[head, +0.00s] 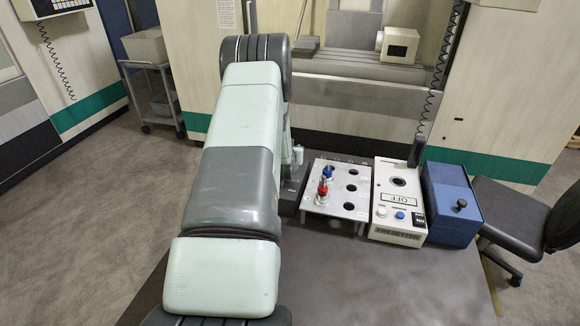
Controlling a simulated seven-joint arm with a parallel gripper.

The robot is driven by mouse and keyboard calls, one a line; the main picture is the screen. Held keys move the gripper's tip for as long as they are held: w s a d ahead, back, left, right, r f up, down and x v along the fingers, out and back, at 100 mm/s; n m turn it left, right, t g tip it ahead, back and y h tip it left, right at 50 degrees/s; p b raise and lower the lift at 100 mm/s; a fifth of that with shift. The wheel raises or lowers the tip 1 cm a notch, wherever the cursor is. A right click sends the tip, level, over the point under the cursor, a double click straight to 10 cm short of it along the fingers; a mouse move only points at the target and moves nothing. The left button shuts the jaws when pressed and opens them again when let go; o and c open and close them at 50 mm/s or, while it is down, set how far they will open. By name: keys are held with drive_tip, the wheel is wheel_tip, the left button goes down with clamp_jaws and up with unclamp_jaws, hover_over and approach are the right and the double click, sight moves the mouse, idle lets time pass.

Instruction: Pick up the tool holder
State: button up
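Two tool holders stand upright in a light metal rack (334,212) on the table. One has a red top (323,188) and the other, just behind it, has a blue top (328,171). Other round holes in the rack look empty. My arm reaches away over the table to the left of the rack and bends down at its far end. My own arm hides most of its end, and I cannot make out the gripper's fingers. No tool holder is seen lifted from the rack.
The dark table (400,285) is clear in front. A machine stands behind, and a chair (520,220) at the right.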

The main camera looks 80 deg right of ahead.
drive_tip(key=shift+d, duration=0.1)
clamp_jaws()
drive_tip(key=shift+f, duration=0.1)
